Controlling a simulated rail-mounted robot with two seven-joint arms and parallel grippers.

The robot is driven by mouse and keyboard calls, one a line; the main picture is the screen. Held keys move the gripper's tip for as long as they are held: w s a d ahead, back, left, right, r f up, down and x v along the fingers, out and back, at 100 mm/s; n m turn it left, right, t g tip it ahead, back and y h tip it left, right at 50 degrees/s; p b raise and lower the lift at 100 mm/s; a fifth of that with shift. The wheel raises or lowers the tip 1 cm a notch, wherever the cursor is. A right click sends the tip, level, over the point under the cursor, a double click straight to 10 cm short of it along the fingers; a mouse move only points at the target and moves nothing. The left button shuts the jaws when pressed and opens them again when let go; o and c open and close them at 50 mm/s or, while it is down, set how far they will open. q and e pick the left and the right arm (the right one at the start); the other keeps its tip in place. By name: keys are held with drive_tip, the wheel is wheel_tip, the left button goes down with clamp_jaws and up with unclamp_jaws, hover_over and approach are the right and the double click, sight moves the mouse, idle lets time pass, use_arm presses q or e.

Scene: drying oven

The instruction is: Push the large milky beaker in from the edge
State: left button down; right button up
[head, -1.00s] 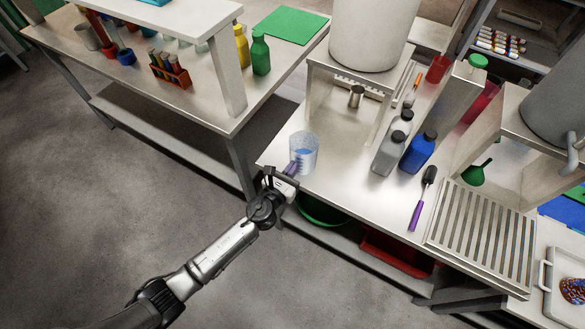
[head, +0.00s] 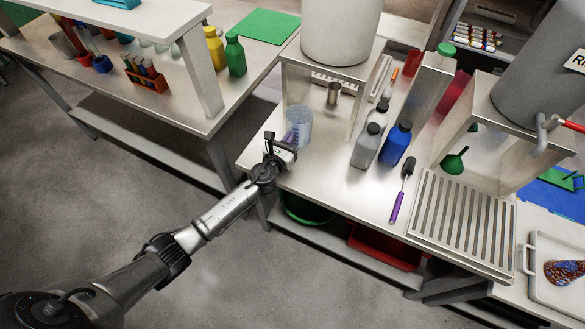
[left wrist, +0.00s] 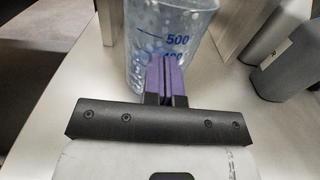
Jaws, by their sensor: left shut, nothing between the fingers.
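The large milky beaker (head: 299,124) stands upright on the steel table, near its left corner and in front of the metal stand's left leg. Blue graduation marks show on the beaker in the left wrist view (left wrist: 148,38). My left gripper (head: 289,142) is at the beaker's near side, toward the table edge. Its purple fingers (left wrist: 166,76) are shut, with nothing between them, and their tips appear to be against the beaker wall. They hide a small lower part of the beaker. My right gripper is not in view.
The metal stand (head: 288,85) rises close behind the beaker. A grey bottle (head: 367,146), a blue bottle (head: 396,145) and a purple-handled tool (head: 401,190) are to the right. The tabletop (head: 322,165) between beaker and bottles is clear.

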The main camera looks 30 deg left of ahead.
use_arm(q)
drive_tip(key=shift+w+a, duration=0.1)
drive_tip(key=shift+w, duration=0.05)
drive_tip(key=shift+s+r, duration=0.1)
drive_tip(key=shift+s, duration=0.35)
drive_tip(key=s+p, duration=0.1)
drive_tip(key=s, duration=0.2)
drive_tip(key=s+p, duration=0.1)
drive_tip(key=s, duration=0.3)
drive_tip(key=s+d+p, duration=0.1)
drive_tip(key=s, duration=0.3)
drive_tip(key=shift+s, duration=0.25)
drive_tip(key=shift+s+d, duration=0.15)
drive_tip(key=shift+s, duration=0.6)
